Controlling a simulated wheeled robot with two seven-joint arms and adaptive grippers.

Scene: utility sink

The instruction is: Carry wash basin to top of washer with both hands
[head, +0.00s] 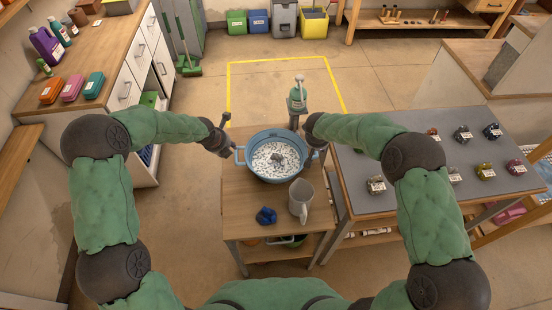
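The blue round wash basin (249,165) stands on a small wooden table, with white speckled contents and a grey lump inside. It has a handle at each side. My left gripper (224,138) is just up and left of the basin's left handle. My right gripper (314,138) is at the basin's right side, close to the right handle. Both grippers are dark and small here, and I cannot tell whether their fingers are open or shut, or touch the handles. No washer can be made out in this view.
A grey-topped table (400,182) with several small items adjoins at right. A counter (92,62) stands left; yellow-taped floor (275,88) behind is clear.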

